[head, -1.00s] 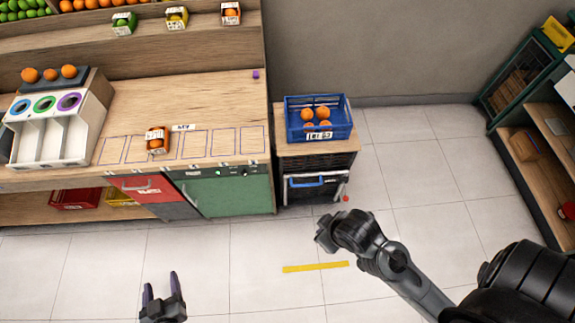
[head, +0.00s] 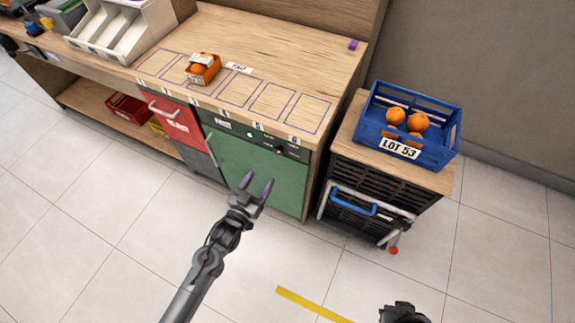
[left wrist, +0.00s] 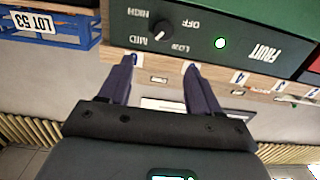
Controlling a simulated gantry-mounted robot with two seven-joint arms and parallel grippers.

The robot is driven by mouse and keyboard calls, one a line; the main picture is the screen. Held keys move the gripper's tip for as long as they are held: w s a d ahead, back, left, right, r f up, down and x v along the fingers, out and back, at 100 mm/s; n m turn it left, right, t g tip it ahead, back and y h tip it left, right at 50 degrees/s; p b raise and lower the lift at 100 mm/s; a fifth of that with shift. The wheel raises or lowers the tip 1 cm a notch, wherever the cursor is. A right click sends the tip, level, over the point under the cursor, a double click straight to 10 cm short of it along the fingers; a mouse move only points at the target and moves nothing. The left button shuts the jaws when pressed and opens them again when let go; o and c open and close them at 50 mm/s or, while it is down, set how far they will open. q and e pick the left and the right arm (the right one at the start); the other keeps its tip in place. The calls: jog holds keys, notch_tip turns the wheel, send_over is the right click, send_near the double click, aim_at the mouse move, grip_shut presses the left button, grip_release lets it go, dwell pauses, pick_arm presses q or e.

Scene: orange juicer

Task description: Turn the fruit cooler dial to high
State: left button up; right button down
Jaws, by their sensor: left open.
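The fruit cooler (head: 245,175) has a green door and a black control panel under the counter. Its black dial (head: 279,149) is at the right of the panel, with a lit green lamp to its left. The left wrist view shows the dial (left wrist: 162,30) upside down, with OFF, LOW, MID and HIGH around it. Its white mark appears to point near MID. My left gripper (head: 257,182) is open and empty, in front of the green door and apart from the dial. Its fingers also show in the left wrist view (left wrist: 160,65). My right gripper (head: 405,312) is partly visible at the bottom edge; its fingers are unclear.
A blue crate (head: 400,150) labelled LOT 53 holds oranges on a stand right of the cooler. Below it is a black unit with a blue handle (head: 353,204). A red drawer (head: 176,125) is left of the cooler.

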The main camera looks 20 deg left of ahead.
aim_at(277, 152)
pick_arm(q)
jog(key=w+b, duration=0.1)
jog(key=w, duration=0.2)
jog(key=w+d+b, duration=0.1)
jog(key=w, duration=0.3)
jog(key=w+f+b, duration=0.1)
jog(key=w+b, duration=0.1)
jog(key=w, duration=0.2)
jog(key=shift+w+d+f, duration=0.1)
jog(key=shift+w+d, duration=0.1)
pick_arm(e)
notch_tip(277, 152, down, 5)
jog(key=shift+s+f, duration=0.1)
jog(key=shift+f, duration=0.05)
pick_arm(q)
jog(key=c, duration=1)
pick_arm(e)
jog(key=shift+a, duration=0.1)
jog(key=shift+r, duration=0.2)
